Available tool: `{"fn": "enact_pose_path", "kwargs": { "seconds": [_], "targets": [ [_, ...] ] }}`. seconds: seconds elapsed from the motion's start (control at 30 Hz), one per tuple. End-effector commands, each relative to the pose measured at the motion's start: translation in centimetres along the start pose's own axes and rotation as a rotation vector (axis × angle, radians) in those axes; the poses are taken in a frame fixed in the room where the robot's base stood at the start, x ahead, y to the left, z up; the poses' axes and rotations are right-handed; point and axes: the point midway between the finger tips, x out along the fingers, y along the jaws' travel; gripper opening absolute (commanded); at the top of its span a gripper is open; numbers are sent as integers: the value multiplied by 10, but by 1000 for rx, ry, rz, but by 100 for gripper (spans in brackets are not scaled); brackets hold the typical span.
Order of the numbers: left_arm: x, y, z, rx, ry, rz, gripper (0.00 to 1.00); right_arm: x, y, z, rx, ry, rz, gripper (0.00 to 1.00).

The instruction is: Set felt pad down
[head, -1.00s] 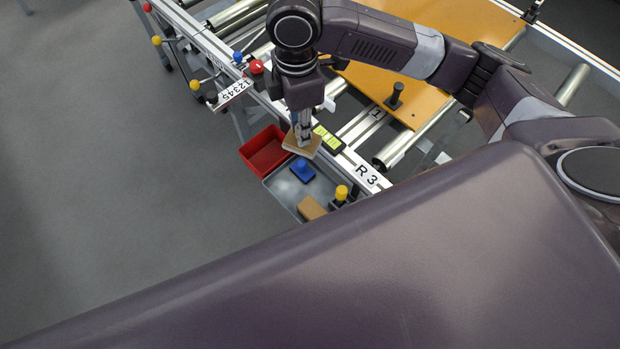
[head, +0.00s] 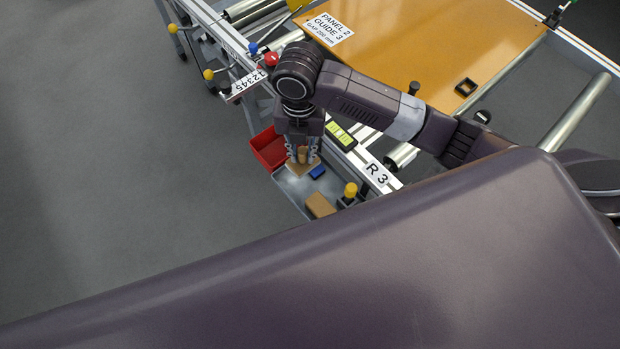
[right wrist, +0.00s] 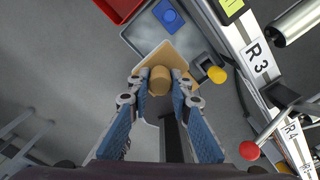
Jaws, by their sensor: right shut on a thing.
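The felt pad (head: 304,168) is a flat tan plate with a round brown grip. My right gripper (right wrist: 158,84) is shut on that grip, with a finger on each side; it also shows in the head view (head: 302,157). The pad (right wrist: 166,52) is level or nearly so, over the grey tray (head: 287,187), beside a blue block (head: 318,172) that it partly hides in the head view. I cannot tell whether the pad touches the tray floor. My left gripper is not in view.
A red bin (head: 268,148) adjoins the tray at its far left end. A brown block (head: 320,205) and a yellow-topped piece (head: 350,190) occupy the tray's near right part. The rail marked R 3 (head: 377,173) runs along its right side. The tray's left part looks bare.

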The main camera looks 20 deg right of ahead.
Motion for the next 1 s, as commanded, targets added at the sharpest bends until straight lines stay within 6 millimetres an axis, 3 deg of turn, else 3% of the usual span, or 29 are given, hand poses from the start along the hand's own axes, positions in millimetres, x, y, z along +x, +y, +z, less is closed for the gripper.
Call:
{"fn": "enact_pose_path", "kwargs": {
  "seconds": [0.1, 0.4, 0.83, 1.0],
  "targets": [
    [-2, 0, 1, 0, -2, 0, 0, 34, -1, -2, 2, 6, -5, 0],
    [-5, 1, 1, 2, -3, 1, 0, 109, 0, -2, 2, 5, -3, 0],
    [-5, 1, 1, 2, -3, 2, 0, 160, 0, -2, 3, 3, -1, 0],
    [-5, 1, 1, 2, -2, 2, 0, 170, 1, -1, 1, 0, 0, 0]
  ]
}}
